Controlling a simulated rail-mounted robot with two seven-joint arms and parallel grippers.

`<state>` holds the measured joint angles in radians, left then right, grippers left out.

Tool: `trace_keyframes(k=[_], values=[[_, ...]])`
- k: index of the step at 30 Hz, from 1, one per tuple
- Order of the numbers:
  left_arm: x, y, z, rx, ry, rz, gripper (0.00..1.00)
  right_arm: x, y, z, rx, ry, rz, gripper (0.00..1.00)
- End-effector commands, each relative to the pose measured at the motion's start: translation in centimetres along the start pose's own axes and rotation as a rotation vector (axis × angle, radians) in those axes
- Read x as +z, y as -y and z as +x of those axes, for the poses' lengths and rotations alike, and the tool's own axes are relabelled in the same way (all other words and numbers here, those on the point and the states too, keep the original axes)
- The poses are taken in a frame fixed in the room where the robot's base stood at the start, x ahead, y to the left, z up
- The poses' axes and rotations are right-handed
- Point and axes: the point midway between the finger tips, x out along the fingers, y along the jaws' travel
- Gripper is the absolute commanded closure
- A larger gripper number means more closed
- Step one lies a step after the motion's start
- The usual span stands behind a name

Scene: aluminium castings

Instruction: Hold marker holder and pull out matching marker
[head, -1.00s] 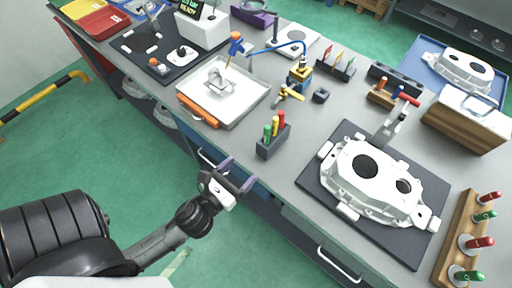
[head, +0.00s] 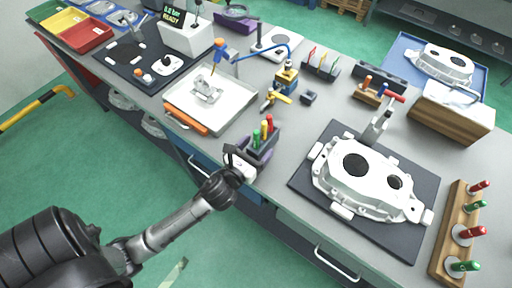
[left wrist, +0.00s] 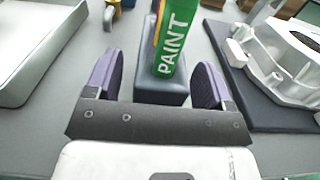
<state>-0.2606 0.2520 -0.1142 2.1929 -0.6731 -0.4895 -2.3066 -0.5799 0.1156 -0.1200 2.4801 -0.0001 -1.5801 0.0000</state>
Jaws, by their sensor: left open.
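The marker holder (head: 270,146) is a dark grey block near the bench's front edge. A green (head: 256,140), a yellow (head: 264,129) and a red marker (head: 270,121) stand in it. My left gripper (head: 254,158) is at the holder's front side. In the left wrist view its purple fingers stand apart on either side of the holder (left wrist: 160,90), with gaps visible, and do not grip it. The green marker (left wrist: 174,40), lettered PAINT, rises close in front of the camera there. My right gripper is not in view.
A white tray (head: 236,117) with an orange-handled tool at its edge lies left of the holder. A white casting (head: 365,178) on a dark mat is to the right. A wooden rack (head: 449,230) with red and green markers stands far right.

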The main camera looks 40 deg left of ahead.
Motion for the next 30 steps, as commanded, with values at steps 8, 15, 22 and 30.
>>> trace_keyframes(k=[8, 15, 22, 30], values=[[0.00, 0.00, 0.03, 0.000, 0.000, 0.000, 0.27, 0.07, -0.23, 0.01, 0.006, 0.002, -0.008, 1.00], [0.00, -0.01, 0.02, 0.000, 0.000, 0.000, 0.50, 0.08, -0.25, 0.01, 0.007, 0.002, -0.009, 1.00], [-0.01, 0.00, 0.01, 0.000, 0.000, 0.000, 0.72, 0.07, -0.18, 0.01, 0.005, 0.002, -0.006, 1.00], [-0.01, 0.00, 0.01, 0.000, 0.000, 0.000, 0.80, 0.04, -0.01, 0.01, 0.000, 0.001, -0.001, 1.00]])
